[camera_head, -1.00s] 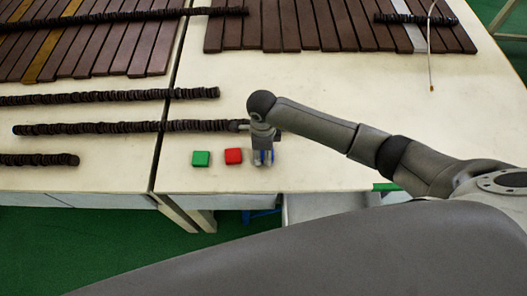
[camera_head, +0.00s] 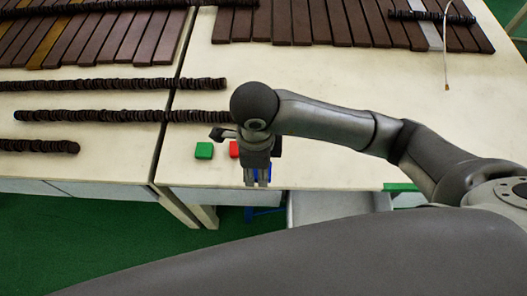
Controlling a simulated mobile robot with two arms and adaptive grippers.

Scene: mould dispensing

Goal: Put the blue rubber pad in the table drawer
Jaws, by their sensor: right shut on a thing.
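My right gripper (camera_head: 257,179) points down at the table's front edge, shut on the blue rubber pad (camera_head: 257,174). Only a sliver of blue shows between the fingers; the rest is hidden by them. A pale grey open drawer (camera_head: 335,204) juts out below the table's front edge, to the right of the gripper. Its inside is partly hidden by my own body. My left gripper is not in view.
A green pad (camera_head: 204,151) and a red pad (camera_head: 234,149), partly covered by my gripper, lie on the cream table (camera_head: 330,150). Rows of dark discs (camera_head: 100,116) and brown slats (camera_head: 320,25) lie further back.

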